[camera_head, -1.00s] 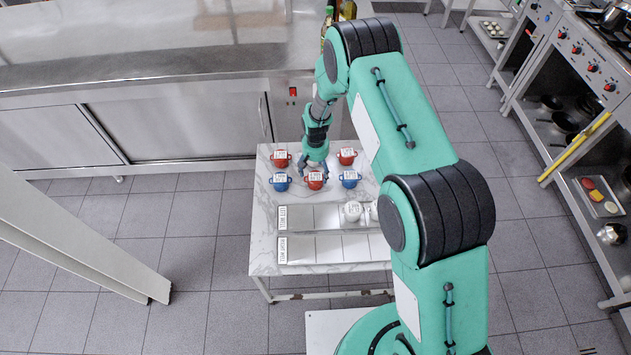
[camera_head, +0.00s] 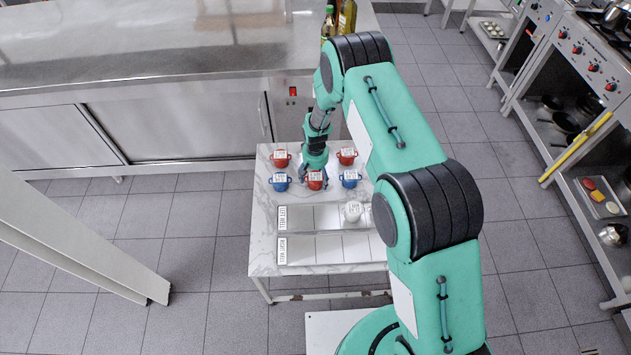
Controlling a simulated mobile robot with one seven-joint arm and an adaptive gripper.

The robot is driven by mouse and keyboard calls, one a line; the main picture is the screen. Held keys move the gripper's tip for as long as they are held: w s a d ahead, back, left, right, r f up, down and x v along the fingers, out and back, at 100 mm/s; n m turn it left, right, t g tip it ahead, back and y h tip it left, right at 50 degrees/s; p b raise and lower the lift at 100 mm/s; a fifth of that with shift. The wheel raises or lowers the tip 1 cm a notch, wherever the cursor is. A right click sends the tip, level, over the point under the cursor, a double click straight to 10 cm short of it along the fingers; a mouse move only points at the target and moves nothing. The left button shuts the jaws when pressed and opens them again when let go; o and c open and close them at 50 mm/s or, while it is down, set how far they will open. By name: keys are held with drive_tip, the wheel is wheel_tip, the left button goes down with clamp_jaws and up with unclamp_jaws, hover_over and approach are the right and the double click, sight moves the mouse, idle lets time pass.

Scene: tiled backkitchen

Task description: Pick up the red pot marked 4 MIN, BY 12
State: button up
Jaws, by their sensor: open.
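Three red pots and two blue pots with white labels stand on the marble-topped table (camera_head: 262,215). The label writing is too small to read, so I cannot tell which red pot is marked 4 MIN, BY 12. One red pot (camera_head: 280,161) is at the back left and one red pot (camera_head: 347,158) at the back right. Another red pot (camera_head: 315,183) is in the front middle. My gripper (camera_head: 314,179) is open and points down at this front middle pot, with its fingers at or just over the pot's sides. Whether they touch it is hidden.
Blue pots (camera_head: 279,184) and (camera_head: 349,181) flank the front middle pot closely. In front lie two light trays, labelled LEFT WELL (camera_head: 298,218) and RIGHT WELL (camera_head: 298,250). A white pot (camera_head: 352,211) stands on the left-well tray. A steel counter (camera_head: 180,80) rises behind the table.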

sight(316, 177)
drive_tip(key=c, duration=1.5)
drive_tip(key=shift+c, duration=0.2)
drive_tip(key=shift+r, duration=0.15)
drive_tip(key=shift+r, duration=0.45)
drive_tip(key=r, duration=0.1)
drive_tip(key=r+p, duration=0.1)
drive_tip(key=shift+s+r, duration=0.2)
drive_tip(key=shift+r, duration=0.15)
drive_tip(key=s+d, duration=0.1)
drive_tip(key=s, duration=0.6)
drive_tip(key=s+d+r+p, duration=0.1)
drive_tip(key=s+d, duration=0.1)
drive_tip(key=s, duration=0.6)
drive_tip(key=shift+d, duration=0.25)
drive_tip(key=shift+s+r, duration=0.1)
